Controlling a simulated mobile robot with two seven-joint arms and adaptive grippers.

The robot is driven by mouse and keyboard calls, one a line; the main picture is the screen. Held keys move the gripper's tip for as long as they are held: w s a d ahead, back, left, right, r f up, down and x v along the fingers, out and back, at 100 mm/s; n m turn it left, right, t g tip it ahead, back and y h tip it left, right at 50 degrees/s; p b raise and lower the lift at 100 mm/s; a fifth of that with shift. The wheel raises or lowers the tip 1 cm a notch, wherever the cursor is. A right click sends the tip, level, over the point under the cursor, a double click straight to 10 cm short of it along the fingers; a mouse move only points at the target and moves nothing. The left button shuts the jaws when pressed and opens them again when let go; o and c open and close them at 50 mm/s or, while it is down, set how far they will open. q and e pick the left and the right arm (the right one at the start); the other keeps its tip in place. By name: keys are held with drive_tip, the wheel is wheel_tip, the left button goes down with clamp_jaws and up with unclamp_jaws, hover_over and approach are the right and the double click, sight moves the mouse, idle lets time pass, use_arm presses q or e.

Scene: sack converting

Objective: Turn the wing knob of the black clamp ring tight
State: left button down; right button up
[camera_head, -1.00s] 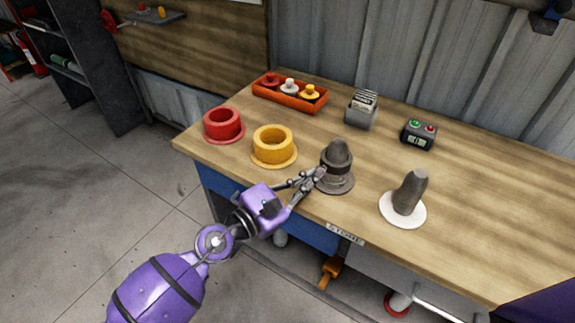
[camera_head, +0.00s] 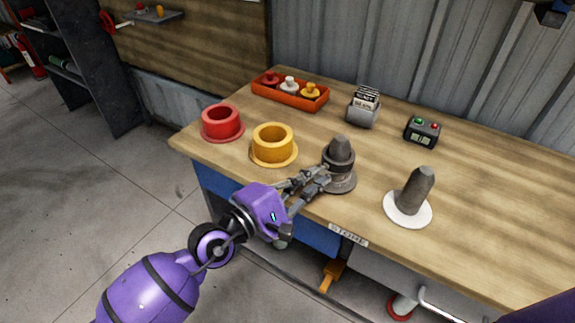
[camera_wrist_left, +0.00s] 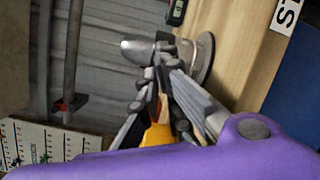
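A dark grey, blunt-topped piece (camera_head: 340,150) stands upright in a dark, flanged base (camera_head: 341,184) near the table's front edge. The black clamp ring (camera_head: 340,166) is around it. My left gripper (camera_head: 322,180) reaches in from the left at ring height, with its fingertips close against the ring's near left side. The wing knob is hidden or too small to make out at the fingertips. In the left wrist view the fingers (camera_wrist_left: 164,62) converge in front of the grey piece (camera_wrist_left: 138,50). I cannot tell whether they grip the knob. My right gripper is out of view.
A yellow ring (camera_head: 273,141) and a red ring (camera_head: 222,121) stand left of the ring. Another grey piece on a white disc (camera_head: 407,214) stands to the right. An orange tray (camera_head: 290,97), a grey card holder (camera_head: 362,114) and a black button box (camera_head: 421,131) are behind.

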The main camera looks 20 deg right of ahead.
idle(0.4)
use_arm(q)
drive_tip(key=c, duration=2)
unclamp_jaws()
drive_tip(key=shift+a, duration=0.1)
drive_tip(key=v, duration=1.2)
